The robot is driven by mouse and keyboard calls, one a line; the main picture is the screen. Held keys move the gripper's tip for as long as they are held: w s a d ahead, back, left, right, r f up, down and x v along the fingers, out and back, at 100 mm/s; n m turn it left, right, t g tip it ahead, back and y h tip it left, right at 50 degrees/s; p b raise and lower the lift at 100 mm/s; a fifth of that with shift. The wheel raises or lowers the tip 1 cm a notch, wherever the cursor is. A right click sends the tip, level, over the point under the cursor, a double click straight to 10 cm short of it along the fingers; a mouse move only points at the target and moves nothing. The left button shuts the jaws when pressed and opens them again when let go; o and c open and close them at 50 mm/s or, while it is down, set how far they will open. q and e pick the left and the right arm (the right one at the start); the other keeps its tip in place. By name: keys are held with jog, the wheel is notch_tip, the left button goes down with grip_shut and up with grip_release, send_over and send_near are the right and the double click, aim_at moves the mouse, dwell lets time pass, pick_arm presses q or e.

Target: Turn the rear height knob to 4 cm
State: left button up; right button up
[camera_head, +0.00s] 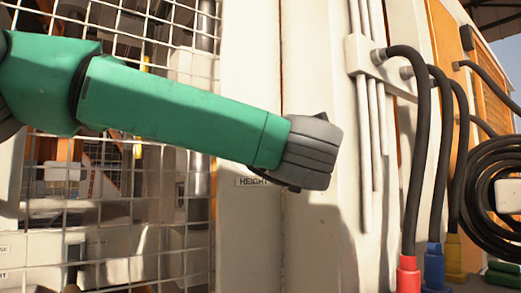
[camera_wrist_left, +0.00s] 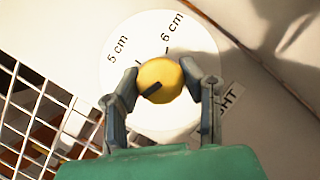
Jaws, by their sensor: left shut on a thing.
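In the left wrist view the yellow round height knob (camera_wrist_left: 170,73) sits on a white dial (camera_wrist_left: 150,30). "5 cm" shows at the dial's upper left and "6 cm" at its upper right, each with a tick. A dark pointer line on the knob runs toward the lower left. No number is visible there; a finger covers part of that side. My left gripper (camera_wrist_left: 160,82) is shut on the knob, one finger on each side. In the head view the knob is hidden by my left wrist, beside a "HEIGHT" label (camera_head: 252,182). My right gripper is not in view.
A wire mesh guard (camera_head: 130,230) stands left of the pale panel. To the right, thick black hoses (camera_head: 418,150) run down to red, blue and yellow connectors. A coiled black cable (camera_head: 490,190) hangs at the far right.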

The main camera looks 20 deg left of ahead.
pick_arm(q)
jog(key=shift+d+f, duration=0.15)
jog(key=shift+f, duration=0.1)
jog(key=o, duration=1.2)
jog(key=shift+w, duration=0.1)
jog(key=shift+c, duration=0.2)
jog(key=shift+d+r, duration=0.1)
jog(key=shift+r, duration=0.1)
jog(key=v, duration=1.2)
jog(key=shift+w, duration=0.1)
